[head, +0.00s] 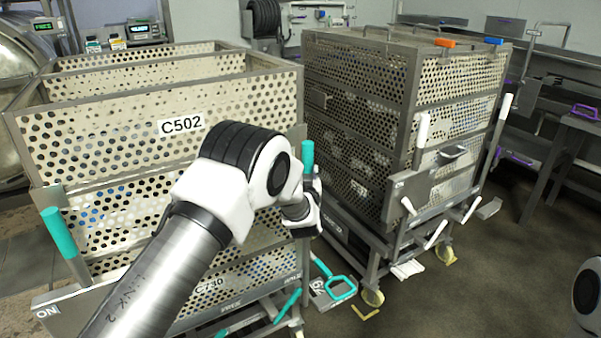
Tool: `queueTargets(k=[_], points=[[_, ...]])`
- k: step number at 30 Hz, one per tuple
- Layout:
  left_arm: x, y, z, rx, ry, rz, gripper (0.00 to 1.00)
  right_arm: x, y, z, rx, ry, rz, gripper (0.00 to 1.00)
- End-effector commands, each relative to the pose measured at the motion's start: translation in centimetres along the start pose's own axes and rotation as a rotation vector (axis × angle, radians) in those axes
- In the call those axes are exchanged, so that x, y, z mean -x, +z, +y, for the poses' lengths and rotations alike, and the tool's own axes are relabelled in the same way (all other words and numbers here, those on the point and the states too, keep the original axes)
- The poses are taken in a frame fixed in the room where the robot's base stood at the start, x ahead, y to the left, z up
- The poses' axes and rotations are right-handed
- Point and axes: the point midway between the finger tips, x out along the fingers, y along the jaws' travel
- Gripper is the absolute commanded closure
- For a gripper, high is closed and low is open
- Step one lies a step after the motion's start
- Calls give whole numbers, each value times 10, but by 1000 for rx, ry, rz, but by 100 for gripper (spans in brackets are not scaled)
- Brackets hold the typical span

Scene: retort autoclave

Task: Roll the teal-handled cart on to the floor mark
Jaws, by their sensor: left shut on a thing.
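The teal-handled cart (83,309) stands at the left, loaded with stacked perforated metal baskets (120,130), one labelled C502. It has an upright teal handle at its left (60,232) and another at its right (307,157). My left arm crosses in front of the cart. My left gripper (306,198) is shut on the right teal handle, whose top shows above it; its fingers are mostly hidden. A yellow corner-shaped floor mark (365,313) shows on the floor right of the cart; I cannot see any further part of it. My right gripper is out of view.
A second loaded cart with white handles (423,131) stands close on the right, with a caster (372,297) near the yellow mark. A teal loop pedal (340,287) lies low between the carts. Dark floor (480,270) is open at the right. Benches (560,150) line the back right.

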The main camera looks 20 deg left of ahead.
Motion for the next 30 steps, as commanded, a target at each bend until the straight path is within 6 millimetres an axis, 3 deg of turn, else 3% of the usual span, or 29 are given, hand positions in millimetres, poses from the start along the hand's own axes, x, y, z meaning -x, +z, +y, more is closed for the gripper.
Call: queueTargets(k=[1, 13, 14, 15, 16, 30], points=[[-3, -16, 4, 2, 8, 32, 100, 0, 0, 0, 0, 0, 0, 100], [-5, -18, -2, 8, -6, 34, 100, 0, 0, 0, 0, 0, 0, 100], [-5, -18, -2, 9, -7, 34, 60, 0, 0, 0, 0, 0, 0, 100], [-5, -17, -3, 9, -8, 33, 46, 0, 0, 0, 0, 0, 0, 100], [-4, -17, -3, 9, -9, 32, 41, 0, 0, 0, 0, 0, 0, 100], [-3, -10, -3, 6, -7, 20, 41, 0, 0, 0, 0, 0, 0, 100]])
